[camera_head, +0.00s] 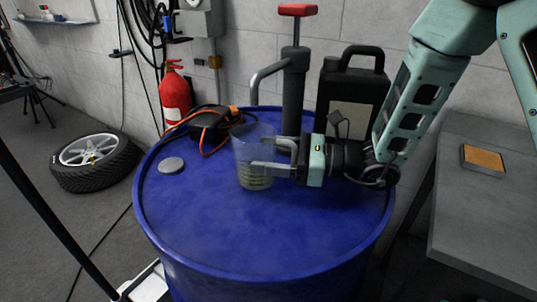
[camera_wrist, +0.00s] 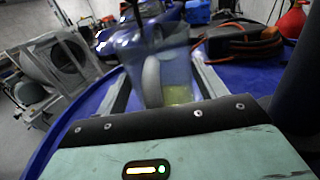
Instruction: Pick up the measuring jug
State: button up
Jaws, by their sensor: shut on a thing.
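The measuring jug (camera_head: 245,150) is a clear, see-through vessel on the blue drum, with greenish marks low on its side. It also shows in the wrist view (camera_wrist: 177,72), between the two fingers. My gripper (camera_head: 262,157) reaches in from the right, level, with its fingers around the jug. It is shut on the jug. The jug looks upright; I cannot tell whether its base touches the drum top.
The blue drum (camera_head: 225,235) also carries a hand pump (camera_head: 295,85), a black canister (camera_head: 350,90), a black and orange device (camera_head: 210,122) and a grey round cap (camera_head: 171,165). The drum's front is clear. A grey bench (camera_head: 480,225) stands at right.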

aim_at(276, 141)
jog(key=shift+r, duration=1.4)
jog(key=shift+d+r, duration=0.15)
jog(key=shift+r, duration=0.05)
jog(key=b+v, duration=0.1)
jog(key=v, duration=1.6)
jog(key=shift+d, duration=0.3)
